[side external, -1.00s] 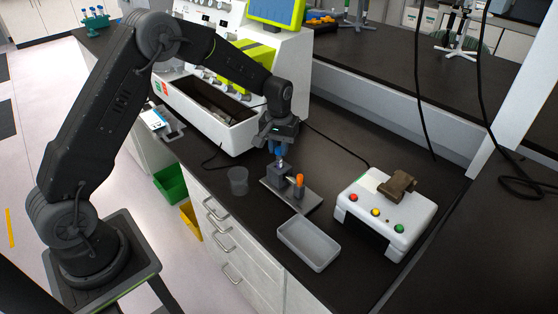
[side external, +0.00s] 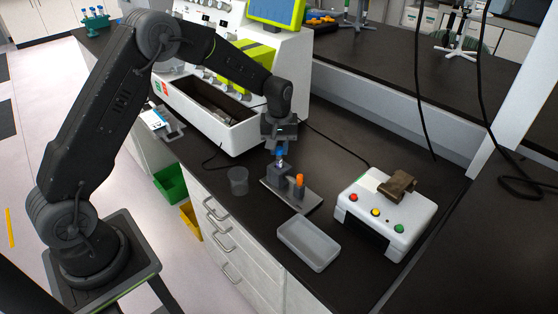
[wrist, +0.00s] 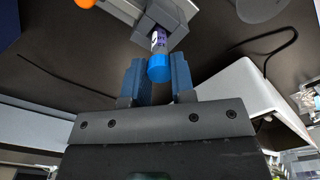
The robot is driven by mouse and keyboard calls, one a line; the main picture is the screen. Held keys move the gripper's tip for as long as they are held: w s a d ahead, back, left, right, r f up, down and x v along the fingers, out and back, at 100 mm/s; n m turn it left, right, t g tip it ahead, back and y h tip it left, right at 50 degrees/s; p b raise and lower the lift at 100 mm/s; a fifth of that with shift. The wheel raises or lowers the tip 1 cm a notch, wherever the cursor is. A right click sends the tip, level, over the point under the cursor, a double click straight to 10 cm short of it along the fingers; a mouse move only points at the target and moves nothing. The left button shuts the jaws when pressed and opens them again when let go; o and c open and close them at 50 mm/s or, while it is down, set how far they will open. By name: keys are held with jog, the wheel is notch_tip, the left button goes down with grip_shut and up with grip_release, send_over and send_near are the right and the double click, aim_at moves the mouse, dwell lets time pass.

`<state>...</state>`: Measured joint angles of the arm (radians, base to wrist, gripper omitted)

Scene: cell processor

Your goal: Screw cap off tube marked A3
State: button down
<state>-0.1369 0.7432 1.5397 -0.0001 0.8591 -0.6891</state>
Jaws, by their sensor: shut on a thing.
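A tube (wrist: 160,42) with a blue cap (wrist: 159,67) stands upright in a grey block holder (side external: 279,173) on a small metal plate (side external: 305,207). Purple marks show on the tube, but I cannot read them. My gripper (wrist: 160,75) points down over the tube. Its blue fingers are shut on the cap, one on each side. In the side view the cap (side external: 281,153) shows just below my gripper, with the tube still in the holder.
An orange-capped item (side external: 299,180) stands beside the holder on the plate. An empty grey tray (side external: 309,245) lies in front. A clear beaker (side external: 238,181) stands to the left. A white button box (side external: 385,212) is to the right, and a white machine (side external: 222,128) is behind.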

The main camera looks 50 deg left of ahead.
jog(key=shift+r, duration=0.15)
jog(key=shift+r, duration=2.45)
jog(key=s+a+f+m, duration=0.1)
jog(key=s+a+f, duration=0.15)
jog(key=s, duration=0.55)
jog(key=s+a+f+m, duration=0.15)
jog(key=s+f, duration=0.25)
jog(key=s, duration=0.5)
send_over(263, 219)
notch_tip(263, 219, down, 7)
jog(key=shift+r, duration=0.1)
jog(key=shift+f, duration=2.05)
